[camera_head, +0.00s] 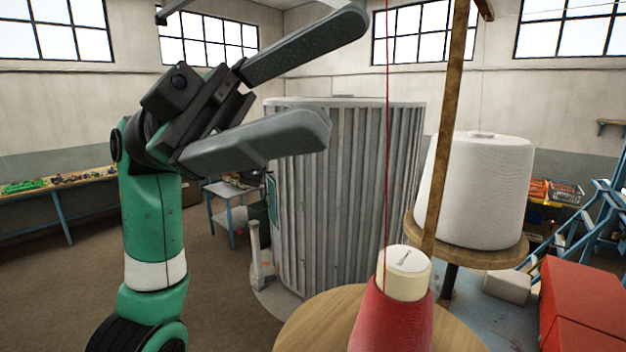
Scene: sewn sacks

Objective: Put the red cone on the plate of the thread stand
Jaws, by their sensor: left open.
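The red cone (391,318) stands upright at the bottom of the head view, with a cream top (405,274). A round wooden plate (316,326) shows beneath and around it; the cone's base is cut off by the frame edge, so I cannot tell whether it touches. A red thread runs straight up from the cone. A white cone (483,190) stands on another wooden plate (511,254) of the stand, behind and to the right. My left gripper (345,78) is open and empty, up and left of the red cone and apart from it. My right gripper is not in view.
A wooden post (449,120) of the stand rises between the two cones. A large grey corrugated drum (345,190) stands behind. Red boxes (583,305) and blue metal framework (596,225) are at the right. The floor at the left is clear.

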